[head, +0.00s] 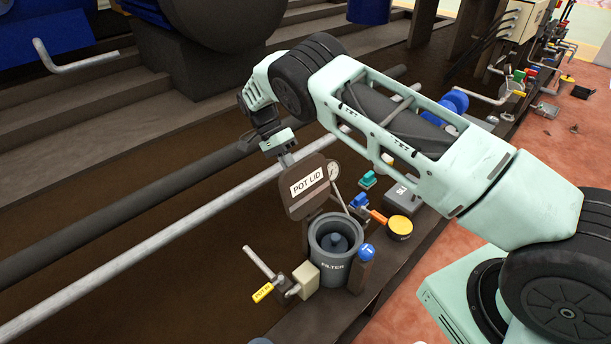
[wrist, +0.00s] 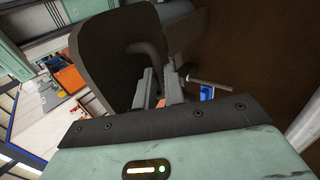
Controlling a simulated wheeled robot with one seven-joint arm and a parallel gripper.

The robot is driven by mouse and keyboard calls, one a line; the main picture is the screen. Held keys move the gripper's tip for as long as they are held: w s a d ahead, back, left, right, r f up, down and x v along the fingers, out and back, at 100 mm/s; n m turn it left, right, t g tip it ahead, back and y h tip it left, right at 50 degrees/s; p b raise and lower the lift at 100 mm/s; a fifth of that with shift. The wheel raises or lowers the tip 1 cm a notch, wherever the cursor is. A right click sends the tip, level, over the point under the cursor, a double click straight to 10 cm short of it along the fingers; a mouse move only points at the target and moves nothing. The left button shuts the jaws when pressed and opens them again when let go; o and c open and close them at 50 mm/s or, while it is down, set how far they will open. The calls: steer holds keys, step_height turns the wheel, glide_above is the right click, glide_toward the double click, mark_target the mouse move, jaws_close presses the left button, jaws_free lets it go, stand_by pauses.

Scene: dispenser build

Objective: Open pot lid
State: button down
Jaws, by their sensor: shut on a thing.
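The brown pot lid (head: 309,187), with its "POT LID" label, stands raised and tilted upright above the pot in the head view. The grey pot marked "FILTER" (head: 335,247) is open below it, and its inside shows. My gripper (head: 286,158) is at the lid's upper edge. In the wrist view the lid (wrist: 105,58) fills the upper middle, with a dark bent handle (wrist: 148,52) on its face. My gripper's fingers (wrist: 160,88) are close together at that handle and shut on it. The exact contact is partly hidden.
A yellow-tagged valve (head: 263,292) is left of the pot, and a blue ball knob (head: 366,251) is at its right. A gauge (head: 333,170) is behind the lid. A yellow round cap (head: 399,228) is further right. Long pipes (head: 150,260) run along the left.

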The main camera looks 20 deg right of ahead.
steer(key=b, duration=0.1)
steer(key=f+b, duration=0.1)
steer(key=f+g+b, duration=0.1)
steer(key=shift+w+a+b, duration=0.25)
steer(key=shift+w+b, duration=0.05)
steer(key=shift+w, duration=0.1)
steer(key=shift+w+a+r, duration=0.1)
steer(key=shift+w+a, duration=0.05)
steer(key=c, duration=1.5)
jaws_free()
steer(key=shift+w, duration=0.1)
steer(key=shift+r, duration=0.1)
steer(key=shift+h, duration=0.3)
step_height(320, 180, up, 10)
steer(key=shift+f+p, duration=0.1)
steer(key=shift+p, duration=0.7)
